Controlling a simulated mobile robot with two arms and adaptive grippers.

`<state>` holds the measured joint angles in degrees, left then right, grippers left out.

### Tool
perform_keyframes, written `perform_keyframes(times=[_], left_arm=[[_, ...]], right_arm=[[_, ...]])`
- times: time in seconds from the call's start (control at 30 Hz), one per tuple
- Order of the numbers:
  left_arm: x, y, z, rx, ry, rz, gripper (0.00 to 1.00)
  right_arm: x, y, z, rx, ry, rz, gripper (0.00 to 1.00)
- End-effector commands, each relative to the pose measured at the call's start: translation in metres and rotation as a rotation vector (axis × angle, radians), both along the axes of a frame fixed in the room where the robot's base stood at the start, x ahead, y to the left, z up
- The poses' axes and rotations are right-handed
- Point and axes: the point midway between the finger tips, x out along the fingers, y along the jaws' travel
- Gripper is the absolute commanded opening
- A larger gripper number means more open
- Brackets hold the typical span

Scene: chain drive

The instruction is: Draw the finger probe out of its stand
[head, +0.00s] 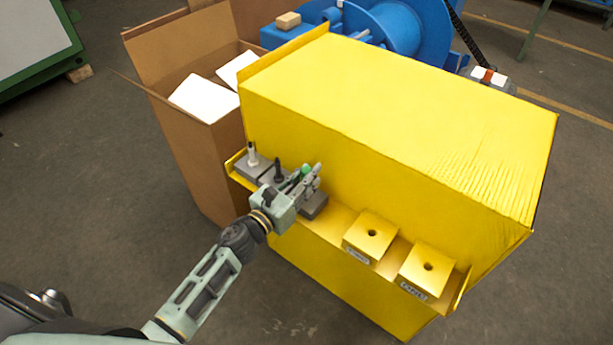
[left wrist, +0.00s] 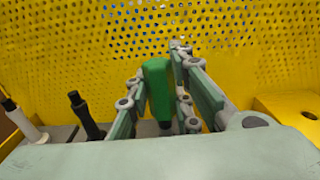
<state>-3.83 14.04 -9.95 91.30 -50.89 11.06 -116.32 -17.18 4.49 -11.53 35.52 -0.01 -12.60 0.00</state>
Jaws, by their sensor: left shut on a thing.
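The finger probe appears to be the green-handled tool (left wrist: 157,88). It stands between the fingers of my left gripper (head: 312,178) and also shows in the head view (head: 305,170). My left gripper is shut on its green handle; the fingers show on both sides of it in the left wrist view (left wrist: 158,100). A grey stand block (head: 315,207) shows just below and right of the fingers. My right gripper is not in view.
A white tool with a dark top (head: 253,155) and a black tool (head: 278,171) stand in grey blocks left of the gripper. Two yellow blocks with holes (head: 371,233) (head: 428,267) stand right on the yellow ledge. The tall yellow housing (head: 400,110) rises behind. An open cardboard box (head: 190,150) stands left.

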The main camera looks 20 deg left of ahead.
Motion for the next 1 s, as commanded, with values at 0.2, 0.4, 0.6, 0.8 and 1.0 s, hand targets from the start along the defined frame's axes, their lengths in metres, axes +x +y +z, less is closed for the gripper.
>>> perform_keyframes(times=[0.2,0.4,0.6,0.8,1.0], left_arm=[[0.0,0.0,0.014,0.001,-0.003,0.0,0.0],[0.0,0.0,0.024,0.001,-0.003,-0.001,0.0],[0.0,0.0,0.034,0.001,-0.003,-0.001,0.0],[0.0,0.0,0.045,0.001,-0.003,-0.001,0.0],[0.0,0.0,0.055,0.0,-0.002,0.0,0.0]], right_arm=[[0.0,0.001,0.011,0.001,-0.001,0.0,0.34],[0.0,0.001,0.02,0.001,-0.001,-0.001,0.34],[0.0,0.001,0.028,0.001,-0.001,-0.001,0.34],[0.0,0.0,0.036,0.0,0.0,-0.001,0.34],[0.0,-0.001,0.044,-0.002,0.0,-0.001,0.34]])
